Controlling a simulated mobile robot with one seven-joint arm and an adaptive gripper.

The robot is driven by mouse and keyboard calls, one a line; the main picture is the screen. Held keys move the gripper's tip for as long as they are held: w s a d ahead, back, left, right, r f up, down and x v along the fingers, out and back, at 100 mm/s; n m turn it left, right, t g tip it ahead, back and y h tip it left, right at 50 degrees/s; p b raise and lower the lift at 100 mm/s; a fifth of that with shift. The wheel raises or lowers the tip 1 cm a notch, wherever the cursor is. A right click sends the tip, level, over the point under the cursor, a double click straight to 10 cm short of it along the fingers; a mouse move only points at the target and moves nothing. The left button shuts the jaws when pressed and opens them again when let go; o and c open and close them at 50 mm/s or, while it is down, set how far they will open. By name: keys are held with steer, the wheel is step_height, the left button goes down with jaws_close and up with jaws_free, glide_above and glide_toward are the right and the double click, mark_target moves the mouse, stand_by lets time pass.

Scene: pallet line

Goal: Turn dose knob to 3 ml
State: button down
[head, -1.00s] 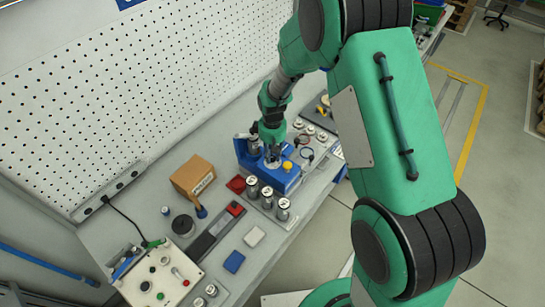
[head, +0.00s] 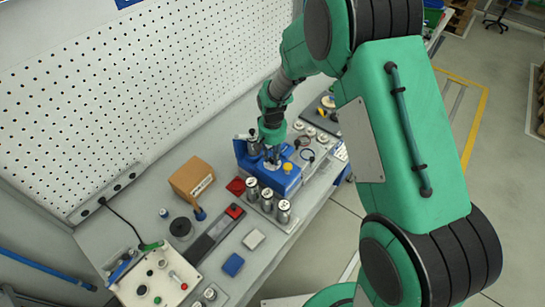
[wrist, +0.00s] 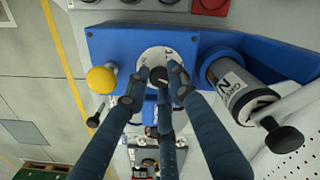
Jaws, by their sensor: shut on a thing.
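The blue dosing unit (head: 284,181) stands on the bench, and it fills the upper part of the wrist view (wrist: 112,42). On its face is a pale round dial (wrist: 152,55) with a small dark dose knob (wrist: 159,76) carrying a light pointer line. My gripper (wrist: 160,84) is shut on the knob, its dark fingers around it; in the head view my gripper (head: 273,156) hides the knob. A yellow button (wrist: 101,79) sits left of the dial, and a metal cylinder (wrist: 232,88) marked 2 is at the right. The scale marks are too small to read.
Several metal canisters (head: 268,197) stand in front of the unit. A cardboard box (head: 191,178) and a control panel (head: 155,283) are to the left. A pegboard (head: 120,95) rises behind the bench. Some bare bench top lies between the box and panel.

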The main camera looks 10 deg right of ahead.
mark_target(273, 158)
stand_by(0.4)
steer(key=c, duration=1.5)
jaws_free()
steer(key=shift+r, duration=0.15)
step_height(273, 158, up, 12)
steer(key=shift+f, duration=0.15)
